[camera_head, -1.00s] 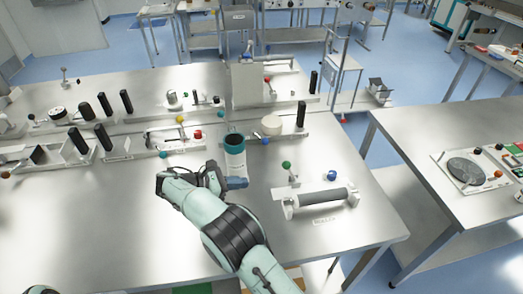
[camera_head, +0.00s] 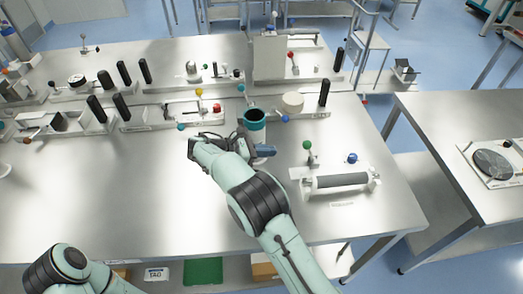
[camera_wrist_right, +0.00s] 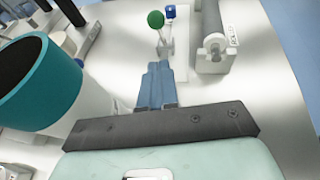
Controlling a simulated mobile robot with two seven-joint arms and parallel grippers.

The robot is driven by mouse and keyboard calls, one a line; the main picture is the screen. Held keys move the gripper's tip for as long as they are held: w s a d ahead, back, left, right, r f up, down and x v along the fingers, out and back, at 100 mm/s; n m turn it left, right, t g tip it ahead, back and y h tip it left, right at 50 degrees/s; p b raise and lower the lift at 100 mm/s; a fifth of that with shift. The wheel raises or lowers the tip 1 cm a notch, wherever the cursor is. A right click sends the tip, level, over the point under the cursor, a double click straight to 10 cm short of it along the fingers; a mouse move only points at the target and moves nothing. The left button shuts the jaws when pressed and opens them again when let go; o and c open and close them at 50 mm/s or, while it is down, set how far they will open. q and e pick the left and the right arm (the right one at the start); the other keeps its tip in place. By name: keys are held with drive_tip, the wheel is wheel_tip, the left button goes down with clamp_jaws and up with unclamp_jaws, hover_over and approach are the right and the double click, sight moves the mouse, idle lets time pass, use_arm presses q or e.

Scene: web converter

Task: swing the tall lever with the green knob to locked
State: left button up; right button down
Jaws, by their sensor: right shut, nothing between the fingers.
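The lever with the green knob (camera_head: 307,145) stands beside the grey roller unit (camera_head: 341,181) on the near bench. Its stem looks roughly upright. In the right wrist view the green knob (camera_wrist_right: 155,19) is just beyond my fingertips, with a blue knob (camera_wrist_right: 170,11) behind it. My right gripper (camera_head: 266,151) is shut and empty, left of the lever and pointing toward it. A gap seems to remain between them. The blue fingers (camera_wrist_right: 158,75) lie together in the wrist view. My left arm shows at the lower left, but its gripper is out of sight.
A white container with a teal rim (camera_head: 255,117) stands right behind my right gripper and fills the left of the wrist view. Devices with black handles and coloured knobs line the back. The bench front left is bare. Another bench (camera_head: 450,130) stands at right.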

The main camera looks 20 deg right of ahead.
use_arm(q)
drive_tip(key=shift+s+f, duration=0.5)
drive_tip(key=shift+s, duration=0.05)
use_arm(e)
drive_tip(key=r+x, duration=0.2)
drive_tip(key=x, duration=0.6)
drive_tip(key=shift+d+f, duration=0.15)
drive_tip(key=shift+d, duration=0.5)
use_arm(q)
drive_tip(key=shift+f+b, duration=0.1)
drive_tip(key=shift+b, duration=0.2)
use_arm(e)
drive_tip(key=shift+s, duration=0.2)
